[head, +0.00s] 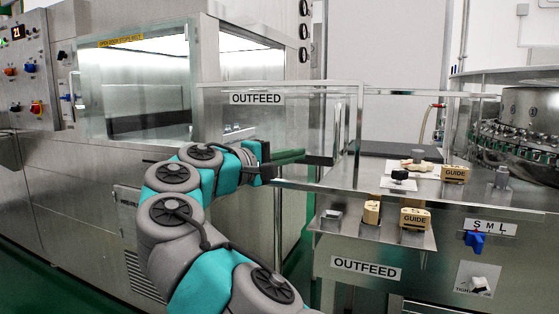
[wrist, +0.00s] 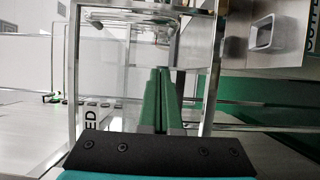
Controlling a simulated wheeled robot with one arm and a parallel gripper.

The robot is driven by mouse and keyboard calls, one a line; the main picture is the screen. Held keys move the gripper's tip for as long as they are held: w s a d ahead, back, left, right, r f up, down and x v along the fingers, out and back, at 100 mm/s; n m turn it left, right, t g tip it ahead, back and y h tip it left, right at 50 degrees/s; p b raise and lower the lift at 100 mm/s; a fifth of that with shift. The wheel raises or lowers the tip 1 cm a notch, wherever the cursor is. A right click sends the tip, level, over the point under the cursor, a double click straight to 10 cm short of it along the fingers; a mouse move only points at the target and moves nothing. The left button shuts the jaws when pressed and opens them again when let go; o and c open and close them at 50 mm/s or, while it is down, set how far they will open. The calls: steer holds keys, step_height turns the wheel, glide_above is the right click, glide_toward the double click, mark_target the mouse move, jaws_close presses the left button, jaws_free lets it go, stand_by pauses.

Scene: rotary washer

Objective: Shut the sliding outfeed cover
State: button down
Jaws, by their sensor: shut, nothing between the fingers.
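The outfeed cover is a clear panel in a thin metal frame (head: 360,110), with an OUTFEED label (head: 257,98) on it. It stands at the middle of the head view, beside the large washer cabinet. My gripper (head: 318,158) has its green fingers together and empty, level with the lower part of the cover near its right upright. In the wrist view my gripper (wrist: 160,75) points between two metal bars of a frame (wrist: 211,75). Part of the label (wrist: 97,165) shows at lower left. I cannot tell whether the fingertips touch the frame.
A lower shelf (head: 340,228) holds another GUIDE block (head: 415,218). A blue selector (head: 474,241) sits below. A round drum (head: 530,115) stands at right.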

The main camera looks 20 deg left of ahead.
mark_target(311, 155)
steer(key=x, duration=0.3)
steer(key=shift+f, duration=0.1)
steer(key=shift+s+d+b, duration=0.25)
steer(key=shift+s+b, duration=0.05)
steer(key=shift+b, duration=0.25)
steer(key=shift+s+d+b, duration=0.2)
steer(key=shift+d+b, duration=0.4)
steer(key=shift+d, duration=0.15)
steer(key=shift+s+d+b, duration=0.2)
steer(key=shift+d+b, duration=0.4)
steer(key=shift+d, duration=0.1)
steer(key=shift+d, duration=0.1)
